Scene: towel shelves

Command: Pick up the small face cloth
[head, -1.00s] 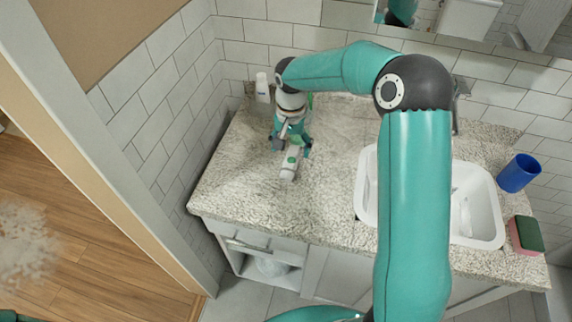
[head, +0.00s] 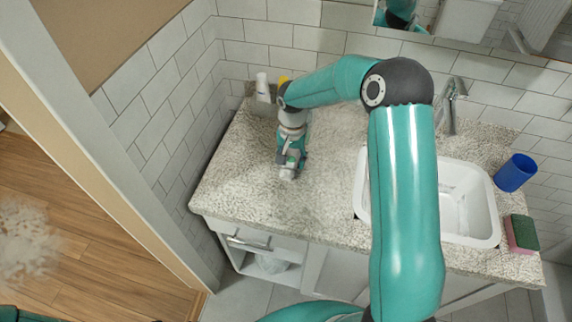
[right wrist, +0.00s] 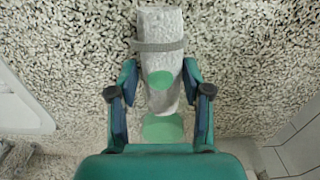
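The small face cloth (right wrist: 163,55) is a rolled white cloth with a grey band. It lies on the speckled stone counter in the right wrist view. A green patch shows on it, and another shows nearer the palm. My right gripper (right wrist: 160,98) is open, with one finger on each side of the roll and narrow gaps between. In the head view my right gripper (head: 290,163) is low over the left part of the counter. It hides most of the cloth, and only a pale end (head: 287,175) shows below it. My left gripper is not in view.
A white bottle (head: 262,84) and a yellow item (head: 283,79) stand behind the gripper by the tiled wall. A white sink (head: 478,237) is on the right, with a blue cup (head: 515,173) and a sponge (head: 521,233) beside it. The counter in front of the gripper is clear.

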